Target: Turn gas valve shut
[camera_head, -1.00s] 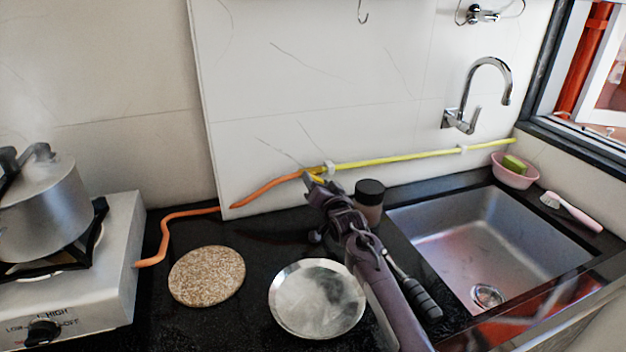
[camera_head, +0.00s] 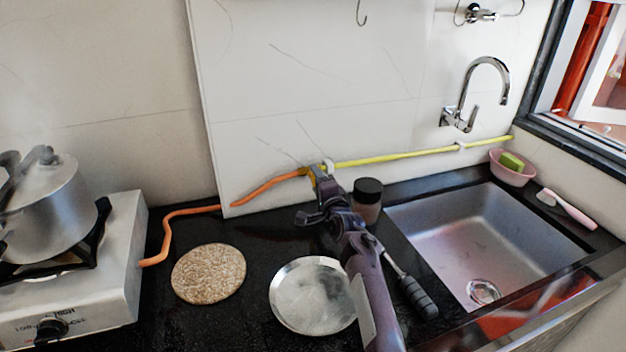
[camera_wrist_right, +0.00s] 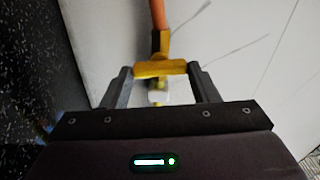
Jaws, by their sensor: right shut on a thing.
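The yellow gas valve shows in the right wrist view (camera_wrist_right: 160,69), its handle lying crosswise between my two fingers, with the orange hose (camera_wrist_right: 158,14) running on from it. In the head view the orange hose (camera_head: 270,187) meets the yellow pipe (camera_head: 400,155) at the wall, where the valve is mostly hidden by my gripper. My right gripper (camera_head: 318,176) reaches up to this joint and is shut on the valve handle; its fingers also show in the right wrist view (camera_wrist_right: 160,75). My left gripper is not in view.
A gas stove (camera_head: 120,270) with a steaming pot (camera_head: 45,215) stands at the left. A round cork mat (camera_head: 208,273), a metal plate (camera_head: 310,297), a dark-lidded jar (camera_head: 368,195) and a black-handled tool (camera_head: 418,297) lie around my right arm. The sink (camera_head: 480,235) is at the right.

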